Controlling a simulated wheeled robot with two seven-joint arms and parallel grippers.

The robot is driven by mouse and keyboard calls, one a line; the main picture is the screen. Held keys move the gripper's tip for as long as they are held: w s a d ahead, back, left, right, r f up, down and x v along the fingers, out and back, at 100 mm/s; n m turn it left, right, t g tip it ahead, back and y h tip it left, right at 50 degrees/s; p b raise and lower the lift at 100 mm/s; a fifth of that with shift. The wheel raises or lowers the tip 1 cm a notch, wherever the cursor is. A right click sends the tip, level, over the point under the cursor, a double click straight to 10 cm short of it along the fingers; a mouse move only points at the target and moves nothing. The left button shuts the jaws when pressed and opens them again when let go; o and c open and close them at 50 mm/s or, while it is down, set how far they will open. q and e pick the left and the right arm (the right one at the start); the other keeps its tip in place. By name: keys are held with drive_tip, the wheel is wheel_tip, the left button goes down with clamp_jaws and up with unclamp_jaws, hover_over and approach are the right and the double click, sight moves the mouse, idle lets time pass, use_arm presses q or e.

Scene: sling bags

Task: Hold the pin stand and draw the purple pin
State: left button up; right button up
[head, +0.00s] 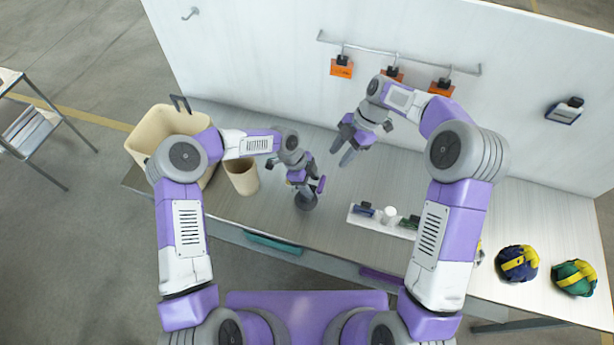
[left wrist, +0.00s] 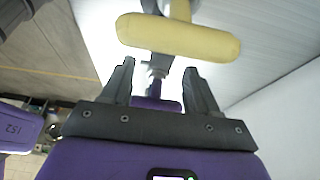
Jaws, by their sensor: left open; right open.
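The pin stand has a dark round base (head: 305,203) on the table in the head view, with its upper part mostly hidden by my left gripper (head: 304,186). A purple pin (head: 321,184) shows at the right of that gripper. In the left wrist view, my open left fingers (left wrist: 160,78) lie either side of a grey part of the stand (left wrist: 158,66). A purple part (left wrist: 156,102) shows between them, and a thick yellow bar (left wrist: 180,37) crosses beyond the fingertips. My right gripper (head: 348,152) is open and empty, above the table, up and right of the stand.
A beige bin (head: 150,125) and a tan cup (head: 243,178) stand left of the stand. A white tray (head: 360,221) with small items lies to its right. Orange tags (head: 341,68) hang on a wall rail. Two bundles, blue-yellow (head: 517,263) and green-yellow (head: 573,278), lie far right.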

sight(314, 189)
use_arm(q)
drive_tip(key=shift+x, duration=2.05)
drive_tip(key=shift+c, duration=0.4)
clamp_jaws()
drive_tip(key=shift+o, duration=0.8)
unclamp_jaws()
drive_tip(key=v, duration=1.2)
drive_tip(key=shift+d, duration=0.1)
